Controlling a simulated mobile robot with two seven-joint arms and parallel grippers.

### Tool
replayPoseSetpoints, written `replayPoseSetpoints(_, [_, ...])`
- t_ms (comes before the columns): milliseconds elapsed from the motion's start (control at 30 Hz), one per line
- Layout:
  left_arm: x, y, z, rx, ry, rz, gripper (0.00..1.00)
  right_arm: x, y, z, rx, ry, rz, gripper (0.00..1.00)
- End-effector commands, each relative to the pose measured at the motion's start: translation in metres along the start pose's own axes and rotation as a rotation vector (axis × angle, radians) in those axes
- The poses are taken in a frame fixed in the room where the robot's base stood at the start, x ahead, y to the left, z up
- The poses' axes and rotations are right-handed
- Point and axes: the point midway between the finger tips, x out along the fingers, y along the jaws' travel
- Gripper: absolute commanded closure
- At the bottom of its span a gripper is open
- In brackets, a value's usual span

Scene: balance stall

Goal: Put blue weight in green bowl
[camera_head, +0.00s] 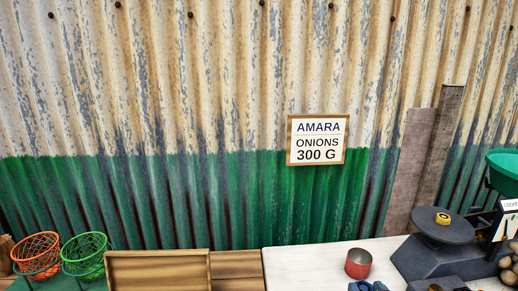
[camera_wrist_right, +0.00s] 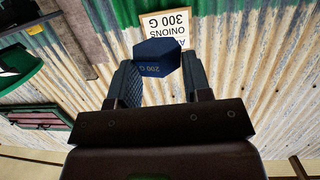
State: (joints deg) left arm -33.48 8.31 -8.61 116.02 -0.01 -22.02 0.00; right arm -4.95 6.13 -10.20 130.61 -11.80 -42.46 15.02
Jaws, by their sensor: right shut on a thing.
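The blue weight (camera_wrist_right: 156,58), marked 200 G, is between the fingertips of my right gripper (camera_wrist_right: 160,75) in the right wrist view. The gripper is shut on it. In the head view, only the tops of dark blue shapes (camera_head: 367,286) show at the bottom edge, apparently the weight and my right fingertips; most is cut off. A solid green bowl (camera_head: 503,172) stands high at the right edge, partly out of view. It seems to show at the left of the right wrist view (camera_wrist_right: 22,80), apart from the weight. My left gripper is out of view.
A dark scale (camera_head: 440,258) with a yellow piece (camera_head: 444,219) on its plate stands right of a red cup (camera_head: 358,264). Red (camera_head: 37,255) and green wire baskets (camera_head: 84,256) and a wooden tray (camera_head: 158,256) are at left. The white counter (camera_head: 300,262) has bare room left of the cup.

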Motion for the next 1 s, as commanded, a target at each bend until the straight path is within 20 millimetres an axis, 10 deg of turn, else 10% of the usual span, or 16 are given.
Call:
replayPoseSetpoints(633, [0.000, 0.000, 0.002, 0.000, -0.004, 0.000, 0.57, -0.002, -0.002, 0.000, -0.006, 0.006, 0.001, 0.94])
replayPoseSetpoints(1000, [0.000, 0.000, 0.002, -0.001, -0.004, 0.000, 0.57, 0.083, 0.099, -0.011, 0.002, 0.000, 0.056, 0.94])
